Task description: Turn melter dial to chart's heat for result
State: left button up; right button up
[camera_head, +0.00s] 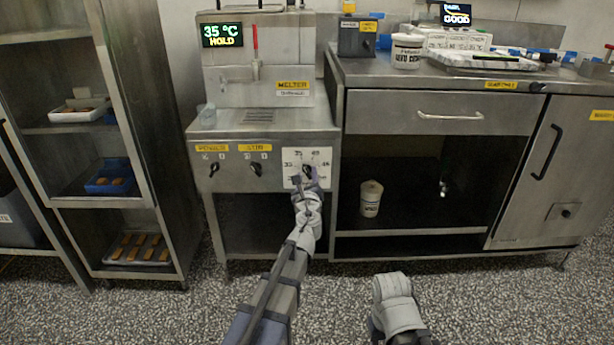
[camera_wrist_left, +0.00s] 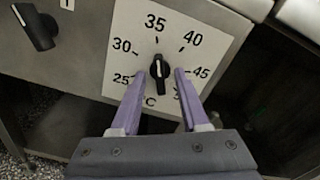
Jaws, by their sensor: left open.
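The melter (camera_head: 258,92) is a steel unit whose green and yellow display (camera_head: 222,35) reads 35 °C HOLD. Its dial (camera_wrist_left: 160,68) is a black knob with a white mark, on a white plate (camera_wrist_left: 206,28) numbered 25 to 45 and on. The mark points up, near 35. My left gripper (camera_head: 307,175) is in front of the dial plate. In the left wrist view its two purple fingers (camera_wrist_left: 160,80) are open, one on each side of the knob; I cannot tell if they touch it. I cannot make out a heat chart.
Two other black knobs sit left of the dial; one (camera_wrist_left: 40,28) is close in the wrist view. A small screen (camera_head: 456,15) reads GOOD above the right counter (camera_head: 395,76). A shelf rack (camera_head: 115,130) with trays stands left. The speckled floor in front is clear.

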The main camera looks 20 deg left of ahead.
pick_arm(q)
jog(key=shift+w+a, duration=0.1)
jog(key=shift+w, duration=0.25)
jog(key=shift+c, duration=0.2)
jog(key=shift+s, duration=0.1)
grip_shut()
